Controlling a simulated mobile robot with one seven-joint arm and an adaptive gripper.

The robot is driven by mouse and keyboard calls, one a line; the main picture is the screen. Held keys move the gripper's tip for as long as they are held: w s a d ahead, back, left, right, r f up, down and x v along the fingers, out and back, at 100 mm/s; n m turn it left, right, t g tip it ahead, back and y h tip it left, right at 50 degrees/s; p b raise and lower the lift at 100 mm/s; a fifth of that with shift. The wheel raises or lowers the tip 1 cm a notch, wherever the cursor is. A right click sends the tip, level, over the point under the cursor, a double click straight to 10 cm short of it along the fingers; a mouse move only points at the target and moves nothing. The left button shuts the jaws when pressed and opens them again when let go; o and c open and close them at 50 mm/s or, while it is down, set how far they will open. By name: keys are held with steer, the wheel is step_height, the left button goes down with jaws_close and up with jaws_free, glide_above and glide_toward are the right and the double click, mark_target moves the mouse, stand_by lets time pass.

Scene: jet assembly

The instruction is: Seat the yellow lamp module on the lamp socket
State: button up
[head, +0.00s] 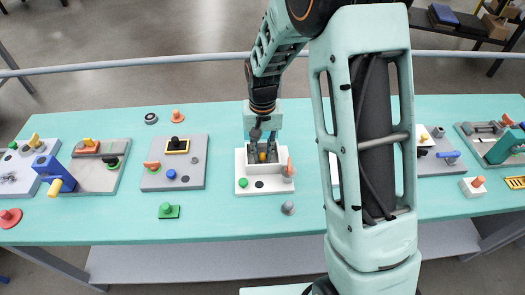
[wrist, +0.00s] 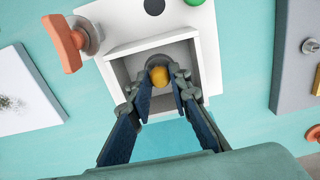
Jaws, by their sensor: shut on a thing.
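The yellow lamp module (wrist: 159,76) is a small rounded yellow piece between my fingertips. My gripper (wrist: 160,82) is shut on it, inside or just over the square white-walled recess (wrist: 205,62) of the white board. In the head view the yellow module (head: 262,157) shows as a small spot between the dark fingers of my gripper (head: 263,151). The white board (head: 267,187) lies at the middle of the table. Whether the module touches the recess floor cannot be told.
The white board also bears an orange handle (wrist: 65,43) on a grey post, a green knob (head: 243,183) and a dark round spot (head: 259,184). A grey board (head: 190,181) stands left. A loose grey peg (head: 288,208) stands in front. Clear table (head: 222,220) lies front left.

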mark_target(263, 154)
steer(key=shift+f, duration=0.1)
steer(key=o, duration=1)
step_height(263, 154, up, 12)
steer(key=shift+r, duration=0.1)
